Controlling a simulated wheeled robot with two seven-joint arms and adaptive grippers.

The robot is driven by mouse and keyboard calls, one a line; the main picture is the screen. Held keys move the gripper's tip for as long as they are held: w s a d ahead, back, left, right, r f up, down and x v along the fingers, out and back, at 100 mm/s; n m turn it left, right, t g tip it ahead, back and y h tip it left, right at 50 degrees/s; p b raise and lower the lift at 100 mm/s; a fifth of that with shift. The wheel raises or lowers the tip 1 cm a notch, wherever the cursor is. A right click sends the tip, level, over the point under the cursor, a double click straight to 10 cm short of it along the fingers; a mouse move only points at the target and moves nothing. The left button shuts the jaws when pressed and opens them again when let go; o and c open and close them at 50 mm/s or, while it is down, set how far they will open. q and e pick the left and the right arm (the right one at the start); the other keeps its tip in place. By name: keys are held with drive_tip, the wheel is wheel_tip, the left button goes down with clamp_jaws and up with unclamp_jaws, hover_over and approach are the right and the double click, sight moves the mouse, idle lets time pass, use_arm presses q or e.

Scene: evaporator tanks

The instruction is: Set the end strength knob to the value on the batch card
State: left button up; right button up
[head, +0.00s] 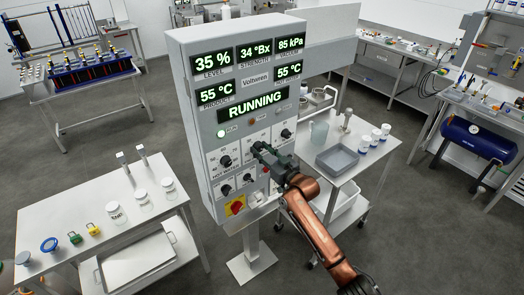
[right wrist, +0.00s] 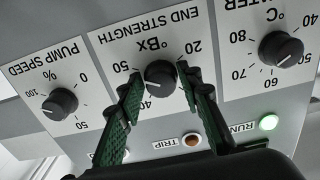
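The end strength knob (right wrist: 160,75) is a black round knob on the panel, under the °Bx scale with 20, 40 and 50 showing; the view is upside down. My right gripper (right wrist: 161,76) has its two green-padded fingers on either side of the knob, with narrow gaps that look clear of it. In the head view my right gripper (head: 264,152) is at the front of the control cabinet (head: 207,120) and hides that knob. The cabinet display (head: 254,53) reads 34 °Bx strength. I cannot make out a batch card. My left gripper is out of view.
A red switch (head: 237,206) is lower on the cabinet. A table with jars and padlocks (head: 105,215) stands left; a cart with a grey tray (head: 340,158) stands right.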

drive_tip(key=shift+d, duration=0.1)
drive_tip(key=c, duration=0.7)
drive_tip(key=shift+o, duration=0.2)
drive_tip(key=shift+n+b, duration=0.3)
drive_tip(key=shift+n, duration=0.8)
drive_tip(key=n, duration=0.2)
drive_tip(key=shift+n, duration=0.3)
drive_tip(key=n, duration=0.6)
drive_tip(key=shift+w+r+b, duration=0.1)
drive_tip(key=shift+b, duration=0.25)
drive_tip(key=n, duration=0.6)
drive_tip(key=shift+d+n, duration=0.1)
drive_tip(key=shift+n, duration=0.2)
drive_tip(key=n+b, duration=0.1)
drive_tip(key=n, duration=0.5)
drive_tip(key=shift+n, duration=0.4)
